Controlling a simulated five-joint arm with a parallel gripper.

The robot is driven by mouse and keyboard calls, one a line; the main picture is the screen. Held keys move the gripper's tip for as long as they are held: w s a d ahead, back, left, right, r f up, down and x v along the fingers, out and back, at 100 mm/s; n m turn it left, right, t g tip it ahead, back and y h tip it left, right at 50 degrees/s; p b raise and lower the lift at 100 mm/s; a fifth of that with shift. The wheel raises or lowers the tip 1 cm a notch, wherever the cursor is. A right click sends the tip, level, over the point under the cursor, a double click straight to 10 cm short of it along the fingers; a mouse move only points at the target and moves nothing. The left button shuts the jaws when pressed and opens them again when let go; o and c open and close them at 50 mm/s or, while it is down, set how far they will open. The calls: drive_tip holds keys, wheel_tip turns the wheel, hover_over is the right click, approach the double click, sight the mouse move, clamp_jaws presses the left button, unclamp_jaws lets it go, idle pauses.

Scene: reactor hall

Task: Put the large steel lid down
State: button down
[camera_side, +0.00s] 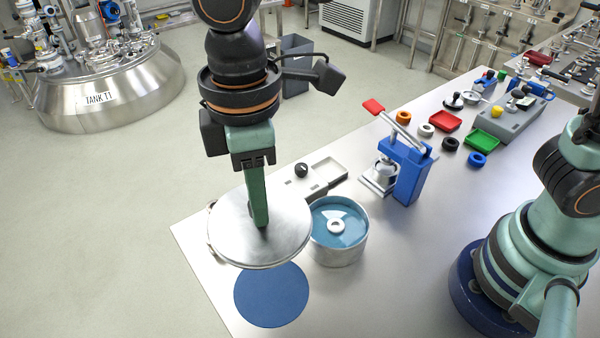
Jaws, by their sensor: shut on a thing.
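The large steel lid (285,235) is a round, shiny disc, held roughly level. My gripper (258,222) points down and is shut on the lid near its middle; its fingers hide the grip. The lid hangs above the table's left end. In the picture it overlaps the upper edge of a round blue mat (271,305) and the left edge of a steel pot (340,254). I cannot tell the exact gap between lid and table.
Coloured rings and red and green trays (482,140) lie farther back. The steel table (400,265) is clear right of the pot.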

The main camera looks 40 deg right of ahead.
wheel_tip(320, 180, down, 19)
idle(0.4)
drive_tip(key=shift+f, duration=0.15)
drive_tip(key=c, duration=0.7)
unclamp_jaws()
